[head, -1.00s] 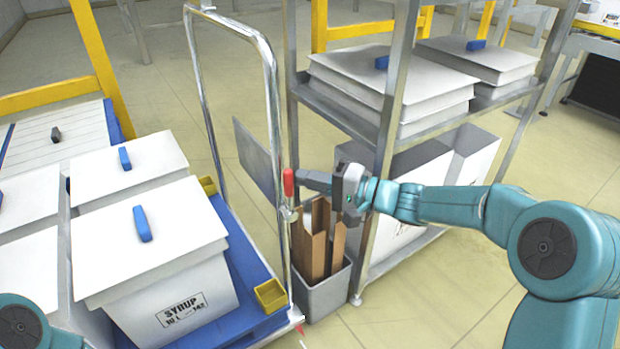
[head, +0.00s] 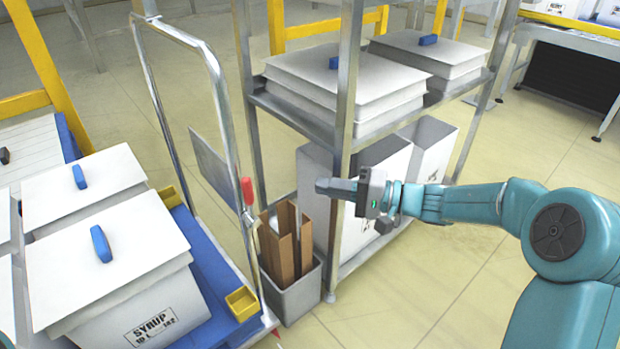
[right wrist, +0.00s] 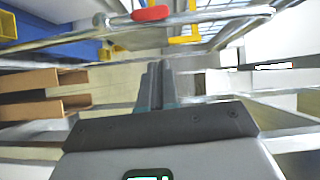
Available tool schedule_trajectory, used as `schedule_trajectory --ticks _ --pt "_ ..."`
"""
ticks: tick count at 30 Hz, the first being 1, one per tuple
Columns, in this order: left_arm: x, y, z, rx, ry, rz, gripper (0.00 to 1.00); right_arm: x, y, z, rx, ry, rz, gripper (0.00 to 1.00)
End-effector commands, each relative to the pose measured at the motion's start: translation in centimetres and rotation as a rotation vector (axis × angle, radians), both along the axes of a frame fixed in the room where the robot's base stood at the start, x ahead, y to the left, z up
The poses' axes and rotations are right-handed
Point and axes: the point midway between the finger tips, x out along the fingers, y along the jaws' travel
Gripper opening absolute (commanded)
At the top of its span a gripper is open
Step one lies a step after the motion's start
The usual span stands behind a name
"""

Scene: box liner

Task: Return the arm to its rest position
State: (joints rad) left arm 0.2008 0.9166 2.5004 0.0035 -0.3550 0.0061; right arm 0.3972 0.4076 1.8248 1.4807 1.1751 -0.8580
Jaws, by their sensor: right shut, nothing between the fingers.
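My right gripper (head: 322,186) is shut and empty. It is held in the air in front of the metal shelf rack (head: 345,90), pointing left, apart from the red handle (head: 248,191) on the cart's rail. In the right wrist view its closed fingers (right wrist: 158,75) point toward the rail, with the red handle (right wrist: 150,14) near the top. My right arm reaches in from the right edge of the head view. My left gripper is not in view.
A blue cart (head: 205,275) carries white lidded boxes, one marked SYRUP (head: 125,260). A grey bin (head: 292,298) with cardboard pieces (head: 280,245) stands between cart and rack. White boxes sit on the rack. The floor at lower right (head: 440,270) is clear.

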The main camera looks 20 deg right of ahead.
Motion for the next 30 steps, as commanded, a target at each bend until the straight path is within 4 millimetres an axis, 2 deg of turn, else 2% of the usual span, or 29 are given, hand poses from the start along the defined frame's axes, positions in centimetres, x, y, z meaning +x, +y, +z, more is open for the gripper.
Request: schedule_trajectory --ticks 5,20,23,26,27,29,30 --pt "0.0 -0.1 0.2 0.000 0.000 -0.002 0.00 -0.5 -0.7 0.0 0.000 0.001 -0.001 0.00" --pt "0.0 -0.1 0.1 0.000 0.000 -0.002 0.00 -0.5 -0.7 -0.5 -0.004 0.014 0.002 0.00" --pt "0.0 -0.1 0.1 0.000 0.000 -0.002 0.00 -1.0 0.4 -3.4 -0.041 0.102 0.023 0.00" --pt "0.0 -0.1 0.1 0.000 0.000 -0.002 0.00 -2.6 2.4 -9.4 -0.132 0.279 0.065 0.00" --pt "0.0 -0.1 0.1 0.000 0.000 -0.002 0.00 -3.8 3.2 -12.4 -0.187 0.364 0.086 0.00" --pt "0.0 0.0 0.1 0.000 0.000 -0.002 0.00 -6.0 4.3 -16.9 -0.280 0.488 0.120 0.00" --pt "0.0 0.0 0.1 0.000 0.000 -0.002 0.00 -7.7 4.9 -19.8 -0.351 0.565 0.141 0.00"
